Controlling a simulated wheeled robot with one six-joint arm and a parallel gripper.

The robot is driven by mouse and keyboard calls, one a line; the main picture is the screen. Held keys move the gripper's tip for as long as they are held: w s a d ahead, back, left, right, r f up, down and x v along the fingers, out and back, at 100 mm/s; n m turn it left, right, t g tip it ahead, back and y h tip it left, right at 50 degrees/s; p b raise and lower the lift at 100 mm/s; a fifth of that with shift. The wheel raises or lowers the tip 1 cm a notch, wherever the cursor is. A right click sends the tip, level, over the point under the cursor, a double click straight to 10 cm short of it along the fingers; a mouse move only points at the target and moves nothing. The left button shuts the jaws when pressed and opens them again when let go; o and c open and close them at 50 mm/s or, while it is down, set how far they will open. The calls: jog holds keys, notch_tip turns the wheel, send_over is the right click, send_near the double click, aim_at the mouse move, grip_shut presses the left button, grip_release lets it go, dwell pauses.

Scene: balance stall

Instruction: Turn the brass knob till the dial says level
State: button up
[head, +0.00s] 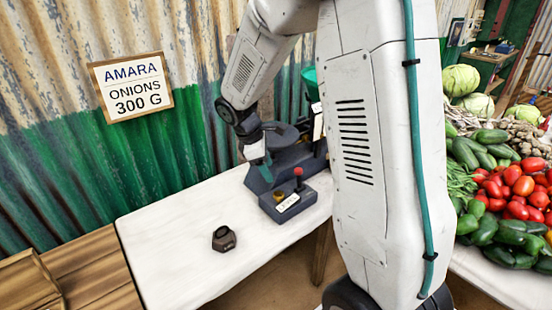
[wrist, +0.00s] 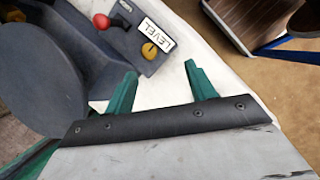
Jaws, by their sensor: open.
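The brass knob (head: 279,196) sits on the front block of the dark balance scale (head: 262,182), beside a white label. In the wrist view the knob (wrist: 149,51) is yellowish, and the label (wrist: 153,38) beside it reads LEVEL. My gripper (wrist: 160,70) is open and empty, its two teal fingers apart. In that picture the knob lies just beyond the fingertips, between their lines and nearer the left one; I see no contact. In the head view my gripper (head: 264,168) is over the scale, left of the knob. I cannot make out a dial reading.
A red-topped post (head: 298,172) stands close to the knob. The round grey pan (wrist: 40,80) is at the left of the wrist view. A dark weight (head: 224,240) lies on the white table (head: 175,255), which is otherwise clear at the front. Vegetables (head: 515,190) lie at the right.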

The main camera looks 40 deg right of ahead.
jog(key=s+a+r+m+y, duration=0.1)
jog(key=s+a+r+m, duration=0.2)
jog(key=s+r, duration=0.3)
jog(key=s+a+r+m+t, duration=0.1)
jog(key=s+a+r+m, duration=0.2)
jog(key=s+r, duration=0.3)
jog(key=shift+s+a+r+y, duration=0.15)
jog(key=shift+s+a+y, duration=0.25)
jog(key=shift+s, duration=0.3)
